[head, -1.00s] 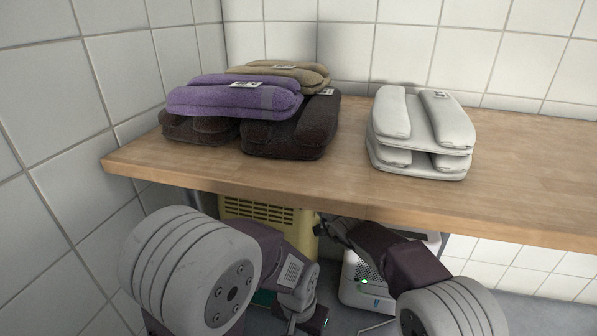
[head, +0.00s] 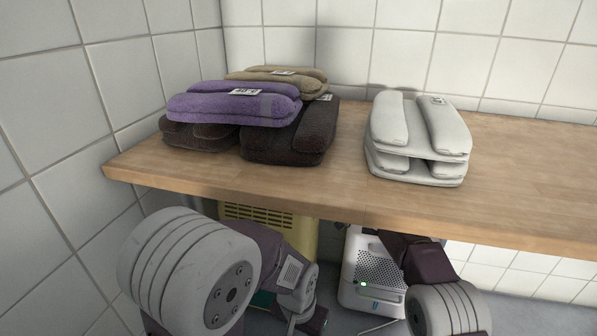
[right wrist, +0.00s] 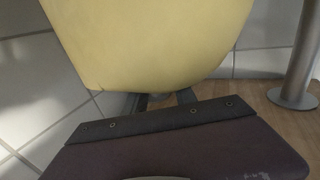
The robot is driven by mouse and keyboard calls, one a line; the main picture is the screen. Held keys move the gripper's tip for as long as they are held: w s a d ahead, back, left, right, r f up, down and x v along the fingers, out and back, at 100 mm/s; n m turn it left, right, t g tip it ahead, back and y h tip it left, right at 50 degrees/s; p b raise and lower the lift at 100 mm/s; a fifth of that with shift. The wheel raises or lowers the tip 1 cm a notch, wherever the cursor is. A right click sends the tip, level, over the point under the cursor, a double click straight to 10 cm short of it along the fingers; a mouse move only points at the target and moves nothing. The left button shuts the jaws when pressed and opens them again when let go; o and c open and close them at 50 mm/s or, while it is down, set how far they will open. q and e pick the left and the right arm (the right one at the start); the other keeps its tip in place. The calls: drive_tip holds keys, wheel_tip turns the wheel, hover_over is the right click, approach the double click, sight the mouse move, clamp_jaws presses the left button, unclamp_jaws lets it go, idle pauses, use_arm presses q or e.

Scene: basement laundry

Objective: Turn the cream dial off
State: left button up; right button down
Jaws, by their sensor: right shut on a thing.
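The cream unit (head: 262,215) with a slotted grille stands under the table; the table edge hides its upper part. In the right wrist view its smooth cream body (right wrist: 150,45) fills the upper middle, very close. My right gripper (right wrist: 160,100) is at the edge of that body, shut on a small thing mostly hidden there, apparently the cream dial. In the head view the right gripper is hidden behind the table edge. My left gripper (head: 302,322) is low in front of the cream unit, small and partly cut off; its jaws cannot be made out.
A white perforated unit (head: 375,270) with a green light stands right of the cream one. The wooden table (head: 270,180) overhangs both. Folded purple (head: 225,105), brown and beige towels and white towels (head: 418,140) lie on it. A metal leg (right wrist: 300,60) shows at right.

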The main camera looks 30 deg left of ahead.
drive_tip(key=shift+w+r+g+p, duration=0.15)
drive_tip(key=shift+r+g+p, duration=0.15)
drive_tip(key=shift+r+p, duration=0.1)
drive_tip(key=shift+f+n+g, duration=0.25)
drive_tip(key=shift+n+g, duration=0.15)
drive_tip(key=shift+n, duration=0.1)
use_arm(q)
wheel_tip(320, 180, up, 2)
drive_tip(key=shift+r, duration=0.1)
use_arm(e)
drive_tip(key=c, duration=1)
unclamp_jaws()
drive_tip(key=shift+d+f, duration=0.1)
